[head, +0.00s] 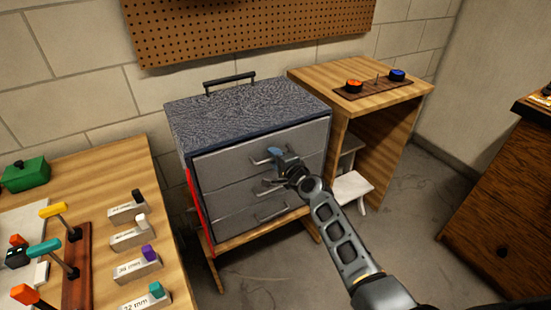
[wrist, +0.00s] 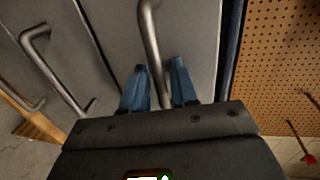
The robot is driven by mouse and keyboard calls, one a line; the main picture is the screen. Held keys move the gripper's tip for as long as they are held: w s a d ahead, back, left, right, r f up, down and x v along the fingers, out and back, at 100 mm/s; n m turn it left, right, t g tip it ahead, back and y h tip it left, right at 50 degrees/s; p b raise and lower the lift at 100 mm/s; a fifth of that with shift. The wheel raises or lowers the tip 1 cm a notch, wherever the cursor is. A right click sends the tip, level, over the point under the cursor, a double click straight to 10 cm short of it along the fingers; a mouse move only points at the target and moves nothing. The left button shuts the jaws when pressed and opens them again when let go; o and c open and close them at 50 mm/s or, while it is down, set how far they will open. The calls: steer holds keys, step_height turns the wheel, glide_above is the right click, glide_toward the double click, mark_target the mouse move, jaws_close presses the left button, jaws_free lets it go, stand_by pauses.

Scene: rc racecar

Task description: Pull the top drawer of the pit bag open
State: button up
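The pit bag (head: 250,110) is a grey cabinet with a dark speckled top and several stacked drawers. Its top drawer (head: 225,158) looks shut, its front level with those below. The top drawer's bar handle (head: 262,161) meets my gripper (head: 284,158) near the handle's right part. In the wrist view the handle (wrist: 152,45) runs between the two blue fingers of my gripper (wrist: 159,75). A narrow gap seems to show beside the bar, so the fingers straddle it without clearly clamping. The fingers hide part of the handle in the head view.
Lower drawer handles (head: 271,215) stick out just below. A wooden side table (head: 352,115) stands right of the cabinet, a workbench (head: 115,165) with tools at left. A dark wooden cabinet (head: 505,200) is at far right. Floor (head: 400,240) in front is open.

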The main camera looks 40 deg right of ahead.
jaws_close()
stand_by(0.3)
